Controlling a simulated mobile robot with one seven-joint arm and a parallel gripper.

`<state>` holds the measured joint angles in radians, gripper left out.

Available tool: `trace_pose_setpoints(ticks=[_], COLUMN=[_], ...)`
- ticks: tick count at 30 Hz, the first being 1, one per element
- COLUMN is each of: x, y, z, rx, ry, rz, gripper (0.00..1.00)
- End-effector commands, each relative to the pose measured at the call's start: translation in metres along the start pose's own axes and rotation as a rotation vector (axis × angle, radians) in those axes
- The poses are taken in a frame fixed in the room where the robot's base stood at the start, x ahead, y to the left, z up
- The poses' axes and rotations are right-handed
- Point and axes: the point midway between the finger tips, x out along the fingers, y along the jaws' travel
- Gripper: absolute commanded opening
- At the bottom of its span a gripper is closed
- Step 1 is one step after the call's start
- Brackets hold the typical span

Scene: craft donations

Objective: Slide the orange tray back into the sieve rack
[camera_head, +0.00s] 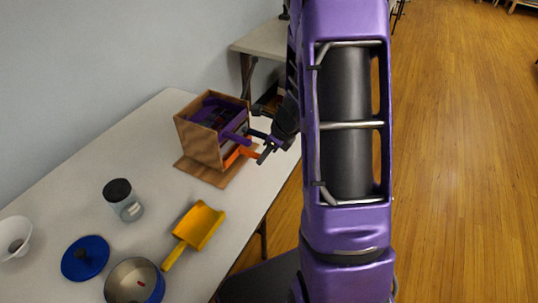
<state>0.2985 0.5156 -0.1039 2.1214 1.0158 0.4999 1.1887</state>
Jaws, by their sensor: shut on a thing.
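The sieve rack (199,144) is a brown wooden box on a flat wooden base, at the back right of the table. Purple trays (212,106) show inside it, and one purple part sticks out of its right side. The orange tray (232,159) shows as a small orange piece low at the rack's right side, between the rack and my gripper. My gripper (263,146) is at the rack's right side and is shut on the orange piece's outer end. Most of the orange tray is hidden inside or behind the rack wall.
A yellow scoop (203,225), a jar with a black lid (123,203), a blue lid (85,258), a blue pot (136,283) and a white bowl (16,240) stand on the table's near part. The grey table (150,130) is clear left of the rack.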

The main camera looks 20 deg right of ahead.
Motion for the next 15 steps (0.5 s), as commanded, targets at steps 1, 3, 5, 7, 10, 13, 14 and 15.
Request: trace_pose_setpoints(ticks=[1, 3, 5, 7, 10, 13, 14, 15], x=[0.0004, 0.0018, 0.0030, 0.0039, 0.0042, 0.0041, 0.0041, 0.0043], y=[0.0000, -0.0001, 0.0000, 0.0001, 0.0001, 0.0000, 0.0001, 0.0001], z=[0.0029, 0.0057, 0.0074, 0.0085, 0.0086, 0.0086, 0.0085, 0.0085], rx=[0.000, 0.000, 0.001, 0.001, 0.001, 0.001, 0.001, 0.001], ry=[0.000, -0.001, -0.001, 0.000, 0.000, -0.001, -0.001, 0.000], rz=[0.000, 0.000, 0.000, 0.000, 0.000, 0.000, 0.000, 0.000], gripper=[0.00, 0.00, 0.00, 0.00, 0.00, 0.00, 0.00, 0.00])
